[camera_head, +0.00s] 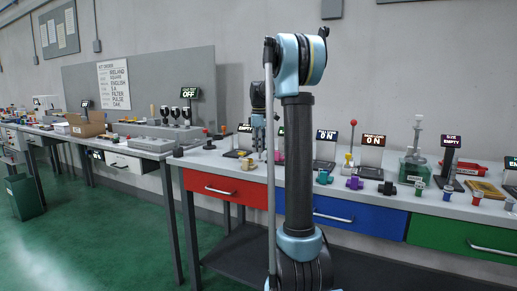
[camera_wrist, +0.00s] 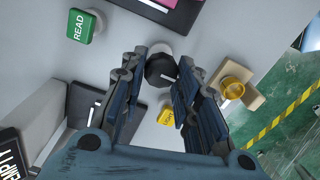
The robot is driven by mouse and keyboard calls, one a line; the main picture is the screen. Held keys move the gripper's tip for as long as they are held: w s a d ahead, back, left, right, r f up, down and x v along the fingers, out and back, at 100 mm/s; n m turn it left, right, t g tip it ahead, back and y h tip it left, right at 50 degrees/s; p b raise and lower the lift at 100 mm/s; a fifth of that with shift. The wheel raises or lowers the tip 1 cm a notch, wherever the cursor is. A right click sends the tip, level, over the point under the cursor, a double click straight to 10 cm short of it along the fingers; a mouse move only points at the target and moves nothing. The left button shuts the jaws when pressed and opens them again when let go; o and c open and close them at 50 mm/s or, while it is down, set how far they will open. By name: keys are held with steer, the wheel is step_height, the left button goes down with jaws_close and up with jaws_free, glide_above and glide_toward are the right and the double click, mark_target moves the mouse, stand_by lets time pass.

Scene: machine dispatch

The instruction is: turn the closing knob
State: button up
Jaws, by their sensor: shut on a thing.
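In the wrist view, a dark round knob (camera_wrist: 161,70) with a pale mark on its face sits between the tips of my gripper (camera_wrist: 160,82). The fingers are shut on it from both sides. Which knob the task calls the closing knob is not labelled in view. In the head view, my gripper (camera_head: 264,135) hangs over the bench above the red drawer, partly behind my own arm. The knob cannot be made out there.
In the wrist view, a green READ button (camera_wrist: 85,26) lies at upper left, a yellow button (camera_wrist: 166,117) below the knob, and a brass-coloured round part (camera_wrist: 232,88) at right. In the head view, the red drawer (camera_head: 226,188) is below; lit signs and small fixtures line the bench.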

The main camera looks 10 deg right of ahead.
steer(key=shift+w, duration=0.1)
steer(key=m, duration=0.6)
steer(key=shift+d+m, duration=0.1)
steer(key=shift+m, duration=0.3)
steer(key=m, duration=0.6)
steer(key=shift+w, duration=0.1)
steer(key=m, duration=0.4)
steer(key=shift+d, duration=0.1)
steer(key=m, duration=0.3)
steer(key=shift+m, duration=0.3)
steer(key=m, duration=0.6)
steer(key=shift+d, duration=0.1)
steer(key=shift+m, duration=0.3)
steer(key=o, duration=1.1)
